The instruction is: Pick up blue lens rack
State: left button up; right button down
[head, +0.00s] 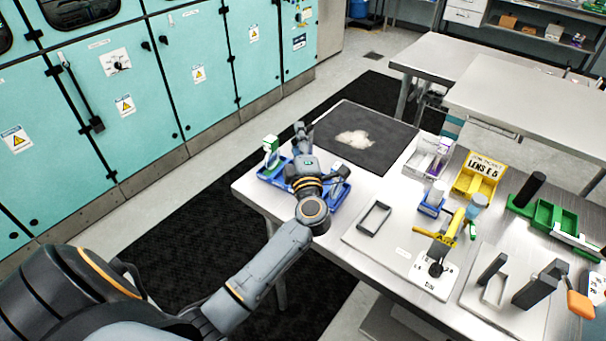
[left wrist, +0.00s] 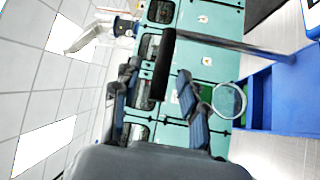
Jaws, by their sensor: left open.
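A blue rack (head: 340,194) lies at the left end of the near steel table in the head view, partly hidden under my left arm. A green and white piece (head: 271,152) stands at its left part. My left gripper (head: 302,133) is open and reaches over the rack towards the table's back edge. In the left wrist view its two fingers (left wrist: 158,92) are spread apart, with no rack between them. Blue surfaces (left wrist: 285,100) and a round clear lens (left wrist: 230,101) show to their right. My right gripper is not in view.
A dark mat (head: 375,158) with a pale heap lies behind the gripper. To the right are a small blue holder (head: 432,200), a yellow bin (head: 474,182), a yellow-handled device (head: 447,232) and a green tray (head: 545,215). Teal cabinets (head: 185,70) line the left.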

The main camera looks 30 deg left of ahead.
pick_arm(q)
jog(key=shift+w+a, duration=0.2)
jog(key=shift+w, duration=0.05)
jog(key=shift+s+d, duration=0.1)
jog(key=shift+c, duration=1.1)
grip_shut()
jog(key=shift+r, duration=0.25)
